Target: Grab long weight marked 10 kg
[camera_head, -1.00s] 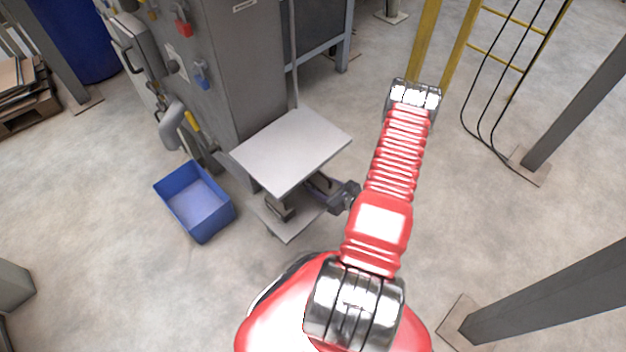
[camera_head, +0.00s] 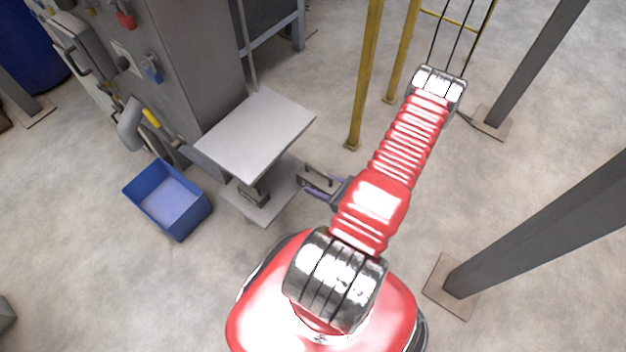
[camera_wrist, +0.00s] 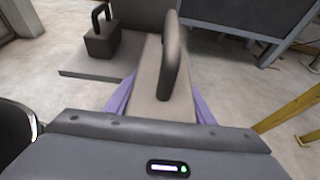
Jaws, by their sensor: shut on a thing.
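A long grey weight with an upright loop handle (camera_wrist: 172,60) sits between the purple fingers of my gripper (camera_wrist: 160,100) in the wrist view. The fingers are shut on its two sides. In the head view the long weight (camera_head: 316,178) shows small in my gripper (camera_head: 320,187), just right of the scale's low base plate. No 10 kg marking is readable. A shorter grey weight with a handle (camera_wrist: 101,42) stands on the base plate (camera_wrist: 80,65), left of the held weight. It also shows in the head view (camera_head: 256,195), partly under the raised platform.
The flat raised platform (camera_head: 255,135) overhangs the base plate beside the grey cabinet (camera_head: 195,70). A blue bin (camera_head: 168,200) stands on the floor to the left. A yellow post (camera_head: 365,80) and dark columns (camera_head: 540,225) stand right. Floor between is clear.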

